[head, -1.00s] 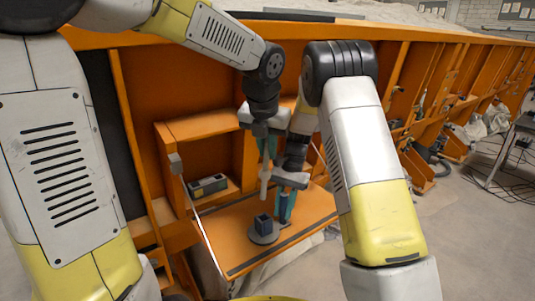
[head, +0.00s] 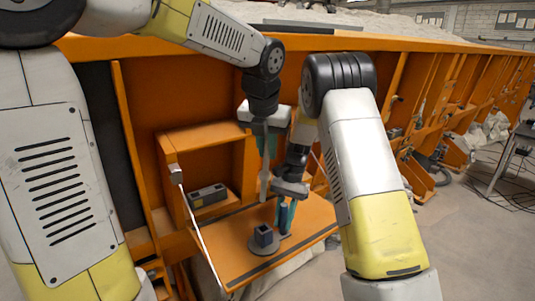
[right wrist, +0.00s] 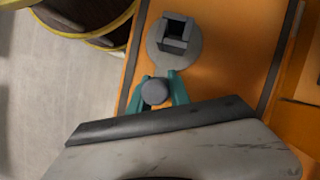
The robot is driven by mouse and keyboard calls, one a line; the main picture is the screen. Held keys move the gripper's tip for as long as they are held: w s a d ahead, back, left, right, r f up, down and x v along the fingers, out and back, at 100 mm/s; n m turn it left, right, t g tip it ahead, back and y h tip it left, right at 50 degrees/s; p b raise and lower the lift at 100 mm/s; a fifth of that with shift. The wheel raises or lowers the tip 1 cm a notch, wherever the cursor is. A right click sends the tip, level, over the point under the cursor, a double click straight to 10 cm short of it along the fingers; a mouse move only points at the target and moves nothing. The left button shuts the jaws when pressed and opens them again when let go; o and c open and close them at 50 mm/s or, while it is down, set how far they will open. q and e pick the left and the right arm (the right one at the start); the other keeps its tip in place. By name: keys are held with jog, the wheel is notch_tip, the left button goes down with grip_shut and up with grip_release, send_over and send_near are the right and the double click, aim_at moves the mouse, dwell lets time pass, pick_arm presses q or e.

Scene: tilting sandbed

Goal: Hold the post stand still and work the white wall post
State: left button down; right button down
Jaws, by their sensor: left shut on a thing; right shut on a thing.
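The white wall post (head: 264,187) hangs nearly upright from my left gripper (head: 267,146), which is shut on its upper part. Its lower end is above the post stand, apart from it. The post stand is a grey round disc with a dark square socket (head: 264,237), lying on the orange shelf. In the right wrist view the stand (right wrist: 175,48) shows its socket open at the top, nothing in it. My right gripper (head: 286,213) is shut on the stand's round upright grip (right wrist: 154,92), beside the socket. The fingers partly hide the grip in the head view.
The fold-down orange shelf (head: 234,258) is clear around the stand. A grey box (head: 207,195) sits in the orange compartment behind. A thin strut (head: 200,235) runs along the shelf's left side. Orange frame walls stand behind; cables lie on the floor at right.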

pick_arm(q)
jog(key=shift+r, duration=0.5)
jog(key=shift+r, duration=1.25)
